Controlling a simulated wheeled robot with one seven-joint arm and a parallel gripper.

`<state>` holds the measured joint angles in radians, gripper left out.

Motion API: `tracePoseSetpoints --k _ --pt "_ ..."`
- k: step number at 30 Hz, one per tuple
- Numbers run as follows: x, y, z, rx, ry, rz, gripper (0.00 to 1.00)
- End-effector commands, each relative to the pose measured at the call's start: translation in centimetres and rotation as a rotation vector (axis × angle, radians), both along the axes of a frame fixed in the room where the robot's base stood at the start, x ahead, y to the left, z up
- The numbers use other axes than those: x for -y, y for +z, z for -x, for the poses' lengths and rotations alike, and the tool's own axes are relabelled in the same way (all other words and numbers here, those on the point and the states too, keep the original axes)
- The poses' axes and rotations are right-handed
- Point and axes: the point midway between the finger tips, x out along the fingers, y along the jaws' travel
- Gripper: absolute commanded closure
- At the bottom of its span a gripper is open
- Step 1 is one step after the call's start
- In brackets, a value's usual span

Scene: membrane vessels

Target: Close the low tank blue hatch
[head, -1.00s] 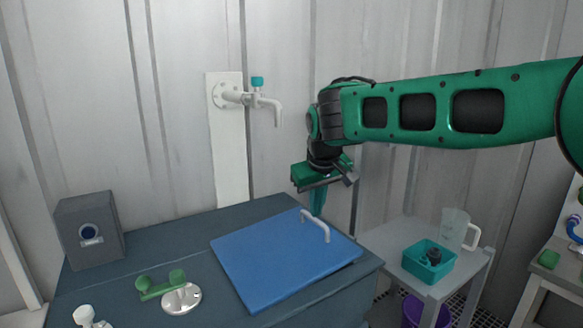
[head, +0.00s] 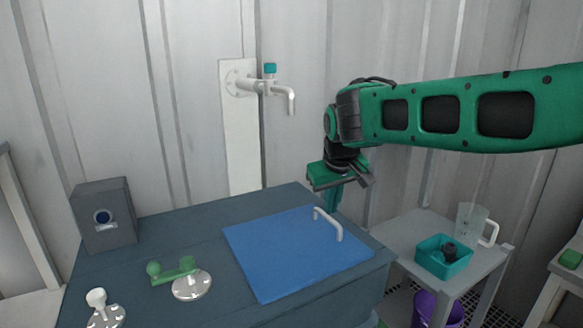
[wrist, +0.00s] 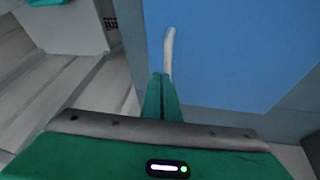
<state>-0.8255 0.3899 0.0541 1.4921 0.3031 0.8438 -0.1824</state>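The blue hatch (head: 285,255) lies flat, or very nearly so, on top of the dark low tank (head: 190,235). Its white bar handle (head: 328,222) stands near the back right edge. My gripper (head: 332,205) points down at the hatch's back right side, close behind the handle. In the wrist view, the fingers (wrist: 163,95) are together, with nothing visible between them. The white handle (wrist: 168,52) is just past the fingertips, over the blue hatch (wrist: 235,50). I cannot tell whether the fingertips touch the handle or hatch.
A white tap (head: 265,88) is on the wall behind the tank. A grey box (head: 103,215) and a green-handled valve (head: 180,275) stand on the left. A side table (head: 405,225) on the right holds a teal bin (head: 443,258) and a clear jug (head: 470,225).

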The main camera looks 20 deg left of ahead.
Motion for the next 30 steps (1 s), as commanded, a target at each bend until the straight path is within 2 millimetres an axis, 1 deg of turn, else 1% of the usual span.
tracePoseSetpoints --k 1,2,5,8,15,21,24,27,29,30 --pt "0.3 -0.5 0.0 -0.010 -0.005 0.012 1.00" --pt "0.3 -0.3 0.1 -0.009 -0.006 0.011 1.00" --pt "0.1 1.0 0.3 -0.006 -0.008 0.006 1.00" --pt "0.0 2.9 0.4 -0.001 -0.015 0.002 1.00" --pt "2.4 7.6 0.3 0.000 -0.019 -0.002 1.00" --pt "3.9 10.6 0.2 0.001 -0.019 -0.003 1.00" --pt "4.4 11.5 0.2 0.001 -0.018 -0.002 1.00" --pt "4.8 12.0 0.2 0.000 -0.019 -0.001 1.00" --pt "5.5 12.1 0.0 -0.001 -0.028 0.000 1.00" --pt "6.3 12.1 -0.2 -0.004 -0.040 0.001 1.00"
